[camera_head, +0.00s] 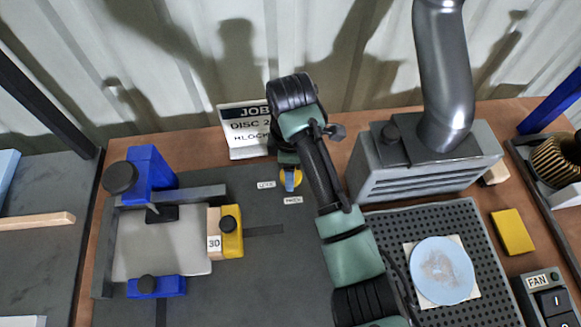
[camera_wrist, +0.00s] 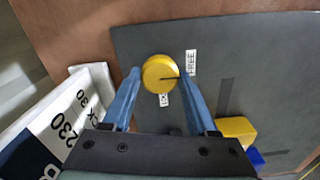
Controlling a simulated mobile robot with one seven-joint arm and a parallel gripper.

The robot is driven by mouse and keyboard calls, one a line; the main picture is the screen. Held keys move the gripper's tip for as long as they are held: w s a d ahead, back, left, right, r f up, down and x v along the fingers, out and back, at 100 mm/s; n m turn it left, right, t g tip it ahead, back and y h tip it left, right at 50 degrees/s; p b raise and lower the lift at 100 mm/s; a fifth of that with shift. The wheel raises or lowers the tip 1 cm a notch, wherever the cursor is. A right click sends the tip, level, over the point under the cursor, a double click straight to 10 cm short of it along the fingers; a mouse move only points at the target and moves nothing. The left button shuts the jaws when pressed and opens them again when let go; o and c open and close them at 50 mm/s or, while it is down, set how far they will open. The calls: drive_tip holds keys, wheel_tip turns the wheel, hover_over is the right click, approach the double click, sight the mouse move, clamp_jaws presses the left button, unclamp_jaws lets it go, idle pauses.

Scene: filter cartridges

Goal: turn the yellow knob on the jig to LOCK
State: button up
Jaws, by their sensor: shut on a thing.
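The yellow knob (camera_wrist: 160,73) is round and sits on the dark jig plate (camera_wrist: 225,50) in the wrist view. Its black line points right, by the lower end of the FREE label (camera_wrist: 191,62). The LOCK label (camera_wrist: 164,99) lies just below the knob and is partly covered. My gripper (camera_wrist: 160,76) has one blue finger on each side of the knob and is shut on it. In the head view the knob (camera_head: 297,176) is partly hidden behind my gripper (camera_head: 290,182).
A job sign (camera_head: 245,140) stands behind the knob. Left of it are a clamped grey plate (camera_head: 160,250), blue clamps (camera_head: 150,175) and a yellow block (camera_head: 231,243). A grey vent box (camera_head: 430,175) and a perforated mat holding a blue disc (camera_head: 442,270) are at right.

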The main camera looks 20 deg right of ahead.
drive_tip(key=shift+c, duration=0.4)
drive_tip(key=shift+r+m+p, duration=0.1)
drive_tip(key=shift+m+p, duration=0.2)
drive_tip(key=m+p, duration=0.2)
drive_tip(key=shift+a+r+p, duration=0.1)
drive_tip(key=shift+r+p, duration=0.05)
drive_tip(key=shift+p, duration=0.2)
drive_tip(key=m+p, duration=0.4)
drive_tip(key=m, duration=0.1)
drive_tip(key=shift+m, duration=0.4)
drive_tip(key=m+p, duration=0.2)
drive_tip(key=m, duration=0.3)
drive_tip(key=m+p, duration=0.1)
drive_tip(key=m, duration=0.3)
drive_tip(key=shift+w+p, duration=0.1)
drive_tip(key=shift+p, duration=0.2)
drive_tip(key=shift+m, duration=0.4)
drive_tip(key=o, duration=1.4)
drive_tip(key=shift+f, duration=0.2)
